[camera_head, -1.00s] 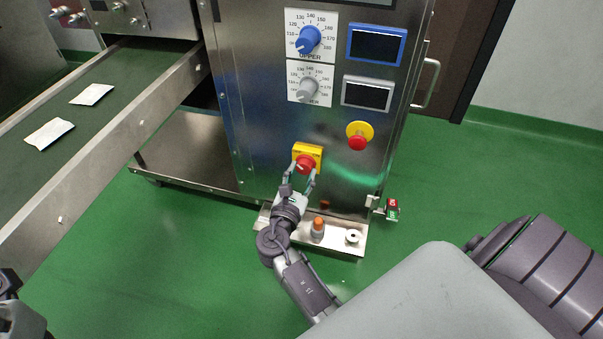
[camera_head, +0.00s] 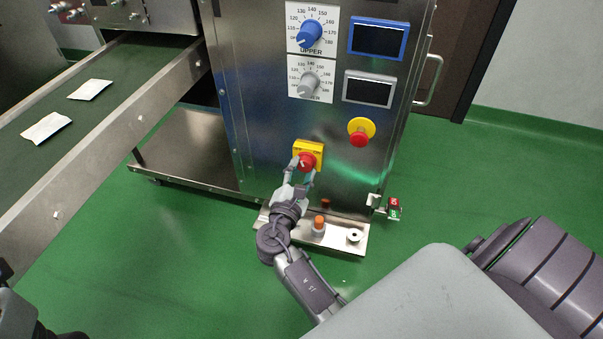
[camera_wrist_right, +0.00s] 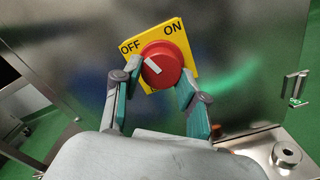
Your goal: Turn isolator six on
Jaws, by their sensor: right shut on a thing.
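The isolator is a red round knob (camera_head: 306,161) on a yellow plate (camera_head: 310,147), low on the front of a steel machine cabinet. In the right wrist view the yellow plate (camera_wrist_right: 188,47) reads OFF at left and ON at right. The white mark on the red knob (camera_wrist_right: 166,60) points up and left, towards OFF. My right gripper (camera_head: 304,171) is shut on the knob, one finger on each side, and partly hides its lower edge. My left arm (camera_head: 18,318) shows only as dark parts at the bottom left corner; its fingers cannot be made out.
Above the isolator are a blue dial (camera_head: 310,33), a grey dial (camera_head: 309,85) and two dark screens. A red stop button (camera_head: 360,139) on yellow sits to its right. A steel ledge (camera_head: 335,237) juts out below. A conveyor (camera_head: 70,118) with white packets is at left.

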